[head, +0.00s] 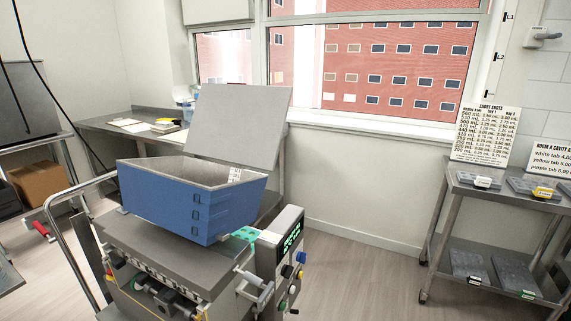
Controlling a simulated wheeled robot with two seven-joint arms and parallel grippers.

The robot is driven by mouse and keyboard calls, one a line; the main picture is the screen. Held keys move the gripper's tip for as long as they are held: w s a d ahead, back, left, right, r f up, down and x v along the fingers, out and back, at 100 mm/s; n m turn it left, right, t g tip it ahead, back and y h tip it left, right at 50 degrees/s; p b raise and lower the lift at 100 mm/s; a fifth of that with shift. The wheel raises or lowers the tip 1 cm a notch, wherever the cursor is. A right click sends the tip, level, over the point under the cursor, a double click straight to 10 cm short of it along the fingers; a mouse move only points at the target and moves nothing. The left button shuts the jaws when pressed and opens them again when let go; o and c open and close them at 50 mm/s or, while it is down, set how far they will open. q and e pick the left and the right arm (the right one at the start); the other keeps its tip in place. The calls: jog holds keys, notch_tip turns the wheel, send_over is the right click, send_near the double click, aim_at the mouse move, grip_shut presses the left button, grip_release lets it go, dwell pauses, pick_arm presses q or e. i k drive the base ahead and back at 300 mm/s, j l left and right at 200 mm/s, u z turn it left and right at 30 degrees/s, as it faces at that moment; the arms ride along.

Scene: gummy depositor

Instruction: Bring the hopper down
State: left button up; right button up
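The hopper (180,201) is a blue open-topped bin with a grey inside. It sits on top of the grey depositor machine (165,252) at the lower left. Its flat grey lid (240,125) stands raised and tilted behind it. A control box (281,245) with a green display and several knobs is on the machine's right side. A metal clamp or handle (254,284) shows beside it. Neither of my grippers is in view.
A steel side bench (95,122) stands behind the machine by the wall. A two-shelf steel cart (500,195) with moulds and signs is at the right. A curved metal rail (62,235) runs left of the machine. The floor between machine and cart is clear.

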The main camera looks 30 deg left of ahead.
aim_at(203, 202)
jog(key=i+l, duration=0.1)
jog(key=i, duration=1.2)
jog(key=i+l, duration=0.15)
jog(key=i, duration=1.15)
jog(key=i+u, duration=0.1)
jog(key=u, duration=0.35)
jog(key=i+u, duration=0.15)
jog(key=u, duration=0.25)
jog(key=l+u, duration=0.1)
jog(key=u, duration=0.35)
jog(key=i+l+u, duration=0.15)
jog(key=u, duration=0.25)
jog(key=i+l+u, duration=0.1)
jog(key=u, duration=0.35)
jog(key=l+u, duration=0.2)
jog(key=u, duration=1.25)
